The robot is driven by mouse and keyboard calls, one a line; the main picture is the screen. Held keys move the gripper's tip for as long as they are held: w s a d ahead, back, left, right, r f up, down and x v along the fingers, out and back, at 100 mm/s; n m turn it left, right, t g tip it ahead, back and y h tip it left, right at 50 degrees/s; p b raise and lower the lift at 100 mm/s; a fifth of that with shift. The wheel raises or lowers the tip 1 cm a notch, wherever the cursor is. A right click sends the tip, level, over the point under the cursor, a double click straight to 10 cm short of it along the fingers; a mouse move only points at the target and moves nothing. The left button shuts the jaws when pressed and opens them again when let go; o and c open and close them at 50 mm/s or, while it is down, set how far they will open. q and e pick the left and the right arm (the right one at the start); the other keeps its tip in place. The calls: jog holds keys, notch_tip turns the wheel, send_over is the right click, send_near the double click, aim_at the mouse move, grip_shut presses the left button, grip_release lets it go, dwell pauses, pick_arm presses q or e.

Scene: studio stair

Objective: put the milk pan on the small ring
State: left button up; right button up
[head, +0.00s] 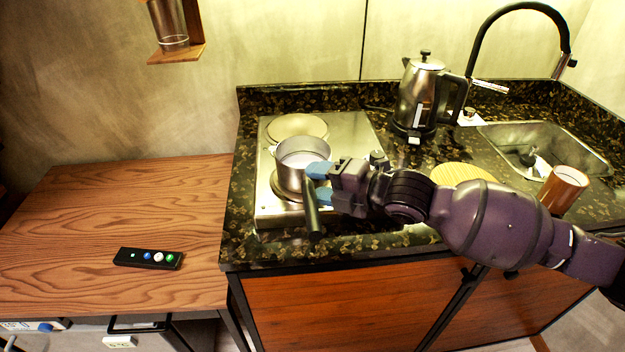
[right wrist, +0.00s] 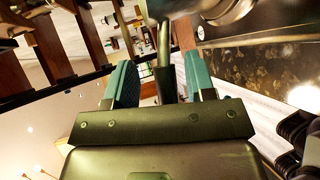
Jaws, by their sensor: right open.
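The milk pan (head: 290,178), a small steel pot with a dark handle (head: 312,212), is over the front ring (head: 284,193) of the steel hob (head: 350,130). Its handle points toward me and down. Whether its base rests flat on the ring is hard to tell. The back ring (head: 298,127) is bare and pale. My right gripper (head: 318,184) has its blue fingers apart beside the pan, around the handle. In the right wrist view the handle (right wrist: 163,60) passes between the open fingers, with a gap beside it. My left gripper is not in view.
A steel kettle (head: 420,95) stands right of the hob. Behind my right arm are a yellow round board (head: 460,173), a copper-coloured cup (head: 563,190) and the sink (head: 590,145). A black remote (head: 148,258) lies on the mostly clear wooden table (head: 110,210) at left.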

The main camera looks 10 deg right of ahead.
jog(key=v, duration=1)
jog(key=s+f+m+h, duration=0.6)
jog(key=s+f+m, duration=0.2)
jog(key=f+m, duration=0.45)
jog(key=s+d+f+m+g+h, duration=0.35)
jog(key=s+d+m, duration=0.4)
jog(key=s, duration=0.25)
jog(key=s+d+f+m+g+h, duration=0.35)
jog(key=s+d+m, duration=0.25)
jog(key=s+m, duration=0.3)
jog(key=w+f+t, duration=0.7)
jog(key=f+t, duration=0.2)
jog(key=f, duration=0.1)
jog(key=shift+w+a+f+n+y, duration=0.2)
jog(key=shift+a+n+y, duration=0.1)
jog(key=shift+n, duration=0.1)
